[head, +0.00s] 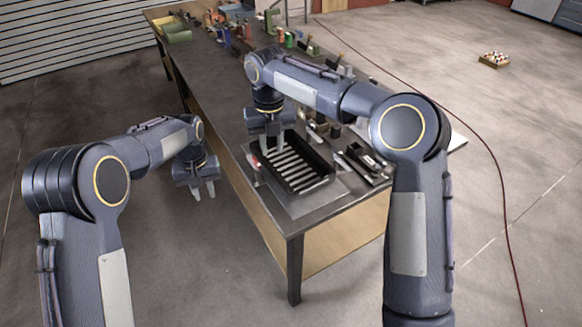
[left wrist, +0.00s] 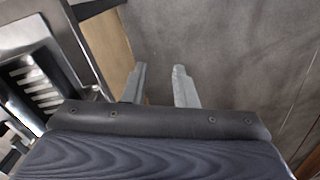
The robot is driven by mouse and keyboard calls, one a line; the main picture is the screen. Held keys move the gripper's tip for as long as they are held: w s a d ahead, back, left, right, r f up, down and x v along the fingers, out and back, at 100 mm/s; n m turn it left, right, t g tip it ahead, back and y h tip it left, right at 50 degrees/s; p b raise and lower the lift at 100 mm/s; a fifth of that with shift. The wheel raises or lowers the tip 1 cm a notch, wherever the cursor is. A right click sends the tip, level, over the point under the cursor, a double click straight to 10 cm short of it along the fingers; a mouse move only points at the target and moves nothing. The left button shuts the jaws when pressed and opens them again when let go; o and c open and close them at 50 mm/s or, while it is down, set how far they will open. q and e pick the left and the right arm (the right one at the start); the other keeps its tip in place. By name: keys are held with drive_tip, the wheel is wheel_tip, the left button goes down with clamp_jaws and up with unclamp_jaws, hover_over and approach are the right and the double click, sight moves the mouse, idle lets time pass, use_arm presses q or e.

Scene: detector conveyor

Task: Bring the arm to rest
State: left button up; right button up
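My left gripper (head: 203,193) hangs in the air to the left of the workbench, over the floor, with its fingers pointing down. In the left wrist view its two pale fingers (left wrist: 160,85) stand apart with nothing between them, only floor and the bench's side beyond. My right gripper (head: 270,146) points down over the back left part of a black slotted tray (head: 324,188). Its fingertips are small and dark against the tray, so I cannot tell whether they are open or hold anything.
The long dark workbench (head: 220,88) runs away from me, with tools and small parts along its right side and far end. A metal plate (head: 296,207) lies under the tray. A small box (head: 494,62) and a red cable (head: 487,150) are on the floor at right.

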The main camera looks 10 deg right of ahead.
idle(0.3)
